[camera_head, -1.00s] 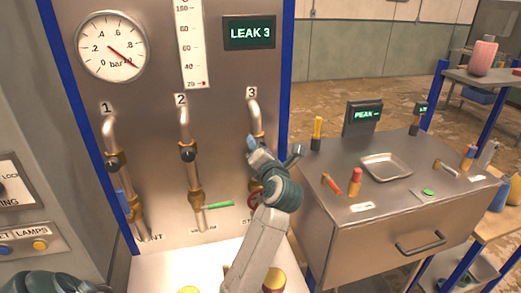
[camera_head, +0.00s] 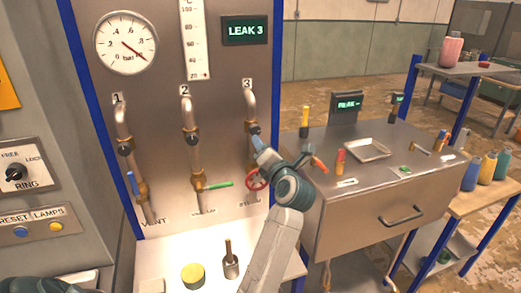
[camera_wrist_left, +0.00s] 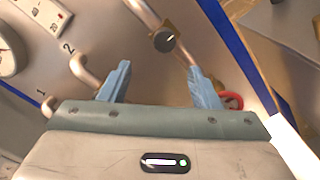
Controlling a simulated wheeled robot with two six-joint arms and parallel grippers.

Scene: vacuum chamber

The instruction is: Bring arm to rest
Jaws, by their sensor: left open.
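My left arm (camera_head: 270,255) reaches up from the bottom in the head view. Its gripper (camera_head: 281,152) is in front of the right edge of the pipe panel (camera_head: 222,120), by pipe 3 (camera_head: 251,105). In the left wrist view the gripper's two blue fingers (camera_wrist_left: 160,84) stand wide apart with nothing between them. The red handwheel (camera_head: 257,180) of pipe 3 shows just left of the arm, and in the wrist view it is partly behind the right finger (camera_wrist_left: 234,100). My right gripper is not in view.
A steel cabinet (camera_head: 375,205) with a tray (camera_head: 367,150) and hand tools stands close right of the arm. A white shelf below the panel bears a yellow-topped pot (camera_head: 193,276) and a dark bottle-like object (camera_head: 231,262).

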